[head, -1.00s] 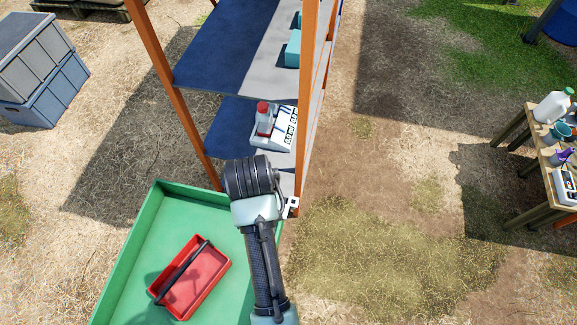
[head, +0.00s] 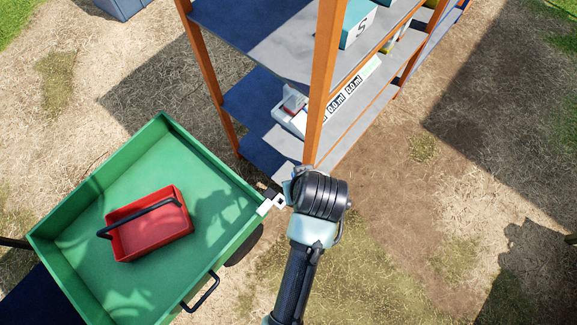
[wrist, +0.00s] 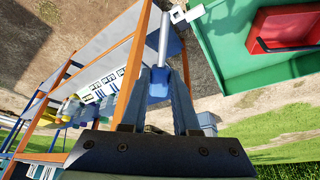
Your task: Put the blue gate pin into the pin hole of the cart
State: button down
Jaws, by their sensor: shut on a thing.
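The blue gate pin (wrist: 158,86) shows in the wrist view as a blue grip with a pale metal shaft pointing up and away. My gripper (wrist: 161,76) is shut on its blue grip. The green cart (head: 178,148) stands at the left in the head view and at the upper right in the wrist view. A white bracket with the pin hole (head: 279,200) juts from its right corner; it also shows in the wrist view (wrist: 184,15). In the head view my wrist is just right of the bracket and hides the pin. The shaft appears apart from the bracket.
A red carrier with a black handle (head: 150,232) lies in the cart. An orange-framed shelf (head: 323,85) stands close behind the bracket, with white meters (head: 294,118) on a lower board. Dry ground at the right is clear.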

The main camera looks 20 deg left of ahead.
jog(key=a+f+n+t+y+b, duration=0.1)
jog(key=a+f+n+y+b, duration=0.1)
jog(key=f+y+b, duration=0.5)
jog(key=w+a+f+n+t+y+b, duration=0.1)
jog(key=f+n+y+b, duration=0.4)
jog(key=b, duration=1.3)
jog(key=a+f+y, duration=0.1)
jog(key=f+y, duration=0.1)
jog(key=shift+w+n+y, duration=0.25)
jog(key=shift+n+y, duration=0.05)
jog(key=shift+b, duration=0.4)
notch_tip(320, 180, down, 6)
jog(key=b, duration=0.6)
jog(key=shift+r, duration=0.1)
jog(key=shift+b, duration=0.5)
